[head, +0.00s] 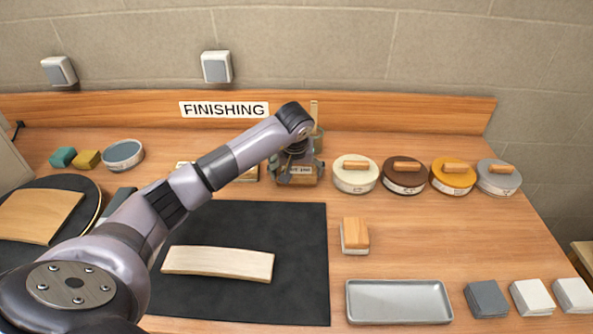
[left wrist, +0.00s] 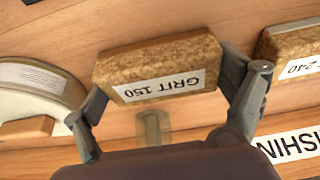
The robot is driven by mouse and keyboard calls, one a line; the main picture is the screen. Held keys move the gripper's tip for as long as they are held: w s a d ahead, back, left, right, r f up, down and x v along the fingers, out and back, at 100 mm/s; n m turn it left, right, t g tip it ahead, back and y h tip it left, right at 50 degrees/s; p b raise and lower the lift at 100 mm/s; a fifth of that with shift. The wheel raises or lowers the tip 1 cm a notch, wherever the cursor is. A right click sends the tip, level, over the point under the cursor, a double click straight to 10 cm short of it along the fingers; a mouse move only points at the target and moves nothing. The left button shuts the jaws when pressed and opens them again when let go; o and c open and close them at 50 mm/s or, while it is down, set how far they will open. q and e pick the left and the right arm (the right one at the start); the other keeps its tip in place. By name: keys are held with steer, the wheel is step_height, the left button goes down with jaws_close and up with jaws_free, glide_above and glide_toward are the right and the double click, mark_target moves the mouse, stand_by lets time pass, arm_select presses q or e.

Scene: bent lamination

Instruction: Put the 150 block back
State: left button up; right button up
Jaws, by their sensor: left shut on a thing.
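The 150 block (left wrist: 150,62) is a cork-brown block with a white label reading GRIT 150. In the left wrist view it sits between the two fingers of my left gripper (left wrist: 168,88), one finger at each end. In the head view my left gripper (head: 298,158) points down at the back of the bench and is shut on the block (head: 284,178), partly covering it. I cannot tell whether the block touches the bench. A similar block labelled 240 (left wrist: 292,48) lies beside it in the left wrist view. My right gripper is not in view.
Round lidded tins (head: 354,177) with wooden handles stand right of the gripper. A black mat (head: 300,235) bears a curved wooden piece (head: 218,264). A grey tray (head: 398,302) and a small sanding block (head: 355,235) are at front right. Other blocks behind my arm are partly hidden.

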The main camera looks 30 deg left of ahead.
arm_select(q)
steer(key=shift+f, duration=0.1)
steer(key=o, duration=0.9)
steer(key=shift+o, duration=0.2)
steer(key=shift+r, duration=0.25)
steer(key=b+v, duration=0.1)
steer(key=v, duration=1)
steer(key=shift+s+d+r, duration=0.15)
steer(key=shift+s+r, duration=0.05)
steer(key=shift+r, duration=0.15)
steer(key=shift+r, duration=0.1)
